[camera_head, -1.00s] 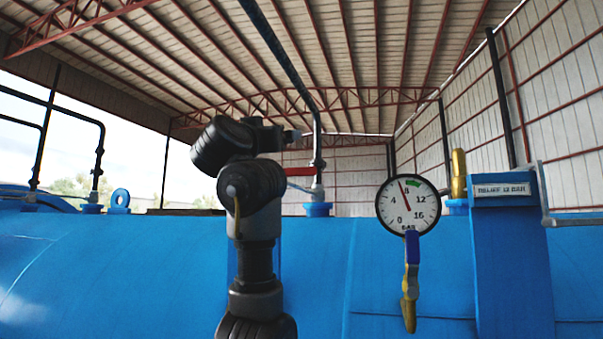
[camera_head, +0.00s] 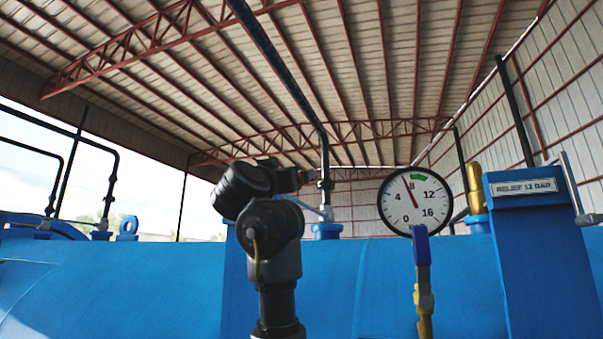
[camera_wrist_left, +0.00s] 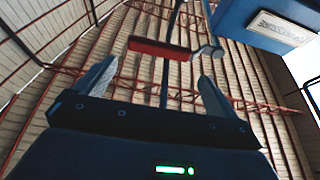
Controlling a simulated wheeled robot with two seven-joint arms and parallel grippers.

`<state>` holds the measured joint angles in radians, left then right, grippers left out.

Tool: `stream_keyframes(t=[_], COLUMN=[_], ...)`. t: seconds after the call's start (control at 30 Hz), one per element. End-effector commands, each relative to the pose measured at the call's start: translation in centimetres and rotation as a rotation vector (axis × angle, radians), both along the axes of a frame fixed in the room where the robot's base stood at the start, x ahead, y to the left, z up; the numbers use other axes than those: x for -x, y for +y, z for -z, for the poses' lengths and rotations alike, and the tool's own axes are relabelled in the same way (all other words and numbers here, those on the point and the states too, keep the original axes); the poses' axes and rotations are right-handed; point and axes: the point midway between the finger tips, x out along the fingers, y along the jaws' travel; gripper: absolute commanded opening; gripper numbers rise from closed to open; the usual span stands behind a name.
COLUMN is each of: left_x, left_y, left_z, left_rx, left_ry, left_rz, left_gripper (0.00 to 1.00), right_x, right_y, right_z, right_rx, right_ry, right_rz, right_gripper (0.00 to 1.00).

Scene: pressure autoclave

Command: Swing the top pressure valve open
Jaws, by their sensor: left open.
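The top valve (camera_head: 326,188) sits on the upright part of the dark pipe above a blue flange (camera_head: 327,231). Its red handle (camera_wrist_left: 160,47) lies crosswise in the left wrist view, just beyond my left fingertips and roughly centred between them. In the head view my arm and gripper mostly hide this handle. My left gripper (camera_head: 306,180) is beside the valve, on its left. In the left wrist view the gripper (camera_wrist_left: 156,77) shows two spread fingers with nothing between them. Whether a finger touches the handle, I cannot tell. My right gripper is in no view.
A pressure gauge (camera_head: 415,201) has its needle a little below 8. Below it hangs a blue-handled brass valve (camera_head: 422,275). A brass relief valve (camera_head: 475,190) and a blue post labelled "RELIEF 12 BAR" (camera_head: 545,265) stand right. The blue vessel (camera_head: 180,285) fills the bottom.

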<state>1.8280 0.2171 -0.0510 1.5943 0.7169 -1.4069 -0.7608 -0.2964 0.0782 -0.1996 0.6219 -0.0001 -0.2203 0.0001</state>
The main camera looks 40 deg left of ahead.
Motion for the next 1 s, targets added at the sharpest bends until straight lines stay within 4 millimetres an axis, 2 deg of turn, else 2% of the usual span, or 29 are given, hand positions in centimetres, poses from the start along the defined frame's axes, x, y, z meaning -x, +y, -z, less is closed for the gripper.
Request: stream_keyframes(t=[0.03,0.2,0.5,0.9,0.93,1.0], left_x=[-0.9,-4.0,-7.8,-8.5,-8.5,-8.5], left_y=[0.1,1.0,2.3,2.6,2.6,2.6], left_z=[-0.9,-2.2,-3.6,-3.5,-3.5,-3.5], left_rx=[0.004,0.004,0.002,0.001,0.001,0.001], left_ry=[0.004,0.007,0.004,0.003,0.003,0.003], left_rz=[0.005,0.008,0.007,0.005,0.005,0.005], left_gripper=[0.95,0.95,0.95,0.95,0.94,0.85], right_x=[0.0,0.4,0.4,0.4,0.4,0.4], right_y=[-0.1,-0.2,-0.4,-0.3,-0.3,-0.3], right_z=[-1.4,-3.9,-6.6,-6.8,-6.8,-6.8], right_rx=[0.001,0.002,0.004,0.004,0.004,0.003], right_ry=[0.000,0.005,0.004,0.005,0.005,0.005], right_rz=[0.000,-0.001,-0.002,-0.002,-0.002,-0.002], right_gripper=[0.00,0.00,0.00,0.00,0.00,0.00])
